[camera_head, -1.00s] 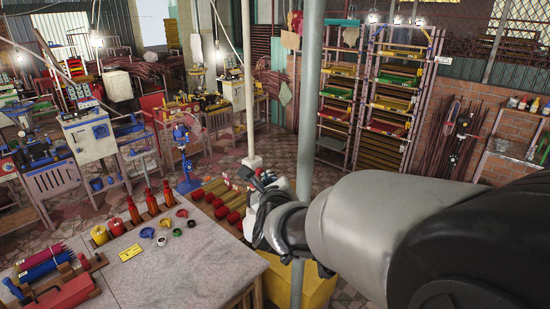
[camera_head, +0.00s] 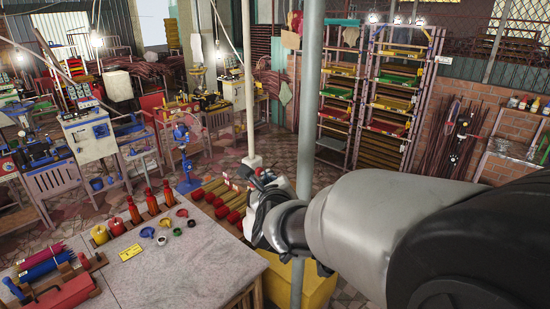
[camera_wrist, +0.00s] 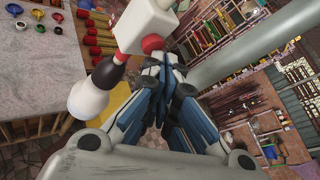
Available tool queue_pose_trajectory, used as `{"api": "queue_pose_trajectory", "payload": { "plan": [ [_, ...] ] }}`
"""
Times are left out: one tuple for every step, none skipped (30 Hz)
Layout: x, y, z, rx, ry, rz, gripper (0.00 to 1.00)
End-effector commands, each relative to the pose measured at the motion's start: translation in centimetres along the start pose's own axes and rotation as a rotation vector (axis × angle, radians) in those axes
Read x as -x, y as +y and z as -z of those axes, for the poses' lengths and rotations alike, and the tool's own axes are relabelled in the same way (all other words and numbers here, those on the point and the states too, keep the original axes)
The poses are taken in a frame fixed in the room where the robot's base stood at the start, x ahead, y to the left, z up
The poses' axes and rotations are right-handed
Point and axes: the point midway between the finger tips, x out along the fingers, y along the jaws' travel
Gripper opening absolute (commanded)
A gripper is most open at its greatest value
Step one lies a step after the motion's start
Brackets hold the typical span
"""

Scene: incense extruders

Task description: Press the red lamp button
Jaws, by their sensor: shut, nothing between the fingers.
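The red lamp button (camera_wrist: 152,43) is a round red knob on the lower end of a white box (camera_wrist: 143,24) in the wrist view. My gripper (camera_wrist: 158,60) is shut and empty, its fingertips right at the button; I cannot tell whether they touch it. A white bulb (camera_wrist: 88,100) with a black and red socket sits left of the fingers, close to them. In the head view my gripper (camera_head: 262,184) is near the pole, beyond the table's right edge, and the button is hard to make out there.
The grey table (camera_head: 190,265) at lower left holds red bottles, small coloured rings and bundles of sticks. A grey pole (camera_head: 306,110) stands beside my gripper. A yellow box (camera_head: 318,288) is below it. Racks (camera_head: 390,100) stand farther back.

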Motion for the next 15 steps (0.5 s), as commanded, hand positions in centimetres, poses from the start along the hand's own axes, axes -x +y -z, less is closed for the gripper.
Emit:
{"api": "queue_pose_trajectory", "payload": {
  "plan": [
    [-0.17, 0.18, -0.02, 0.001, -0.001, -0.001, 0.00],
    [-0.25, 0.25, -0.06, 0.001, -0.001, -0.001, 0.00],
    [-0.35, 0.34, -0.11, 0.000, -0.001, -0.001, 0.00],
    [-0.43, 0.40, -0.16, -0.001, 0.000, -0.001, 0.00],
    [-0.49, 0.43, -0.21, -0.001, 0.000, -0.001, 0.00],
    [-0.53, 0.46, -0.27, 0.000, 0.000, -0.001, 0.00],
    [-0.54, 0.46, -0.31, 0.000, 0.000, -0.001, 0.00],
    [-0.54, 0.45, -0.33, 0.001, 0.000, -0.001, 0.00],
    [-0.53, 0.43, -0.35, 0.001, 0.000, -0.001, 0.00],
    [-0.52, 0.43, -0.35, 0.001, 0.000, -0.001, 0.00],
    [-0.52, 0.43, -0.35, 0.001, 0.000, -0.001, 0.00],
    [-0.52, 0.42, -0.36, 0.000, 0.000, -0.001, 0.00],
    [-0.52, 0.42, -0.36, 0.000, 0.000, -0.001, 0.00],
    [-0.52, 0.42, -0.36, 0.000, 0.000, -0.001, 0.00],
    [-0.51, 0.42, -0.36, 0.000, 0.000, -0.001, 0.00]
  ]
}}
